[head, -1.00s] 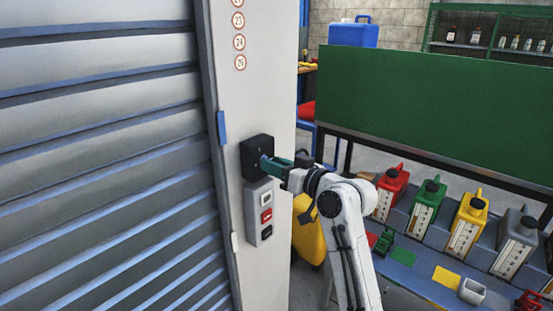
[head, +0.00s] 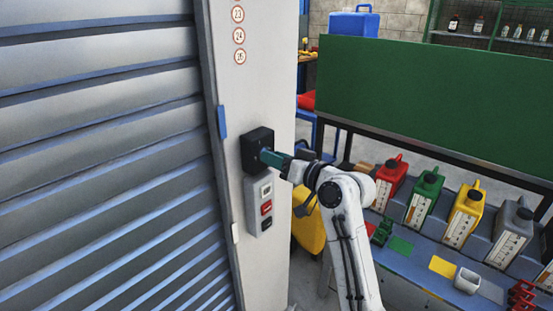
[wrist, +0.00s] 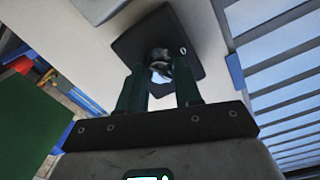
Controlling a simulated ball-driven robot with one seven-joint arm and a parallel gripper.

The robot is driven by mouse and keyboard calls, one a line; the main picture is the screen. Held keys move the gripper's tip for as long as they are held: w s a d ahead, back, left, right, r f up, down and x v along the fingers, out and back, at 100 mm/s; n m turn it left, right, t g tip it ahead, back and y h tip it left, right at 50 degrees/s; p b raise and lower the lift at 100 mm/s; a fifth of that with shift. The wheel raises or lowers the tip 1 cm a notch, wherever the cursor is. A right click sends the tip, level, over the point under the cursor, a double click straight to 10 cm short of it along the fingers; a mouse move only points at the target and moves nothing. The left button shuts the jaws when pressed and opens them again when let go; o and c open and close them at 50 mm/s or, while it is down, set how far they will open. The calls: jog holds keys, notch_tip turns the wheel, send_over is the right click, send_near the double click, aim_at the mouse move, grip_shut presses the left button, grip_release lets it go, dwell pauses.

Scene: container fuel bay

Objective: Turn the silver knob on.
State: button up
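The silver knob (wrist: 159,64) sits on a square black plate (head: 252,143) on the pale pillar beside the shutter. In the head view the fingers hide the knob. My gripper (wrist: 159,66) reaches it from the right in the head view (head: 266,156). In the wrist view its two dark green fingers stand one on each side of the knob, spaced about the knob's width, and look closed on it. The black plate looks tilted in the wrist view. The knob's turned position is hard to tell.
A grey switch box (head: 258,203) with a red button is just below the plate. The slatted shutter (head: 100,170) fills the left. At right are a green panel (head: 430,100) and several coloured canisters, including a red one (head: 390,182), above a blue bench.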

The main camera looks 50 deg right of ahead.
jog(key=o, duration=0.4)
jog(key=s, duration=0.3)
jog(key=s+b, duration=0.1)
jog(key=s, duration=0.3)
jog(key=s+b, duration=0.1)
jog(key=s, duration=0.2)
jog(key=shift+s+r, duration=0.25)
jog(key=shift+s, duration=0.15)
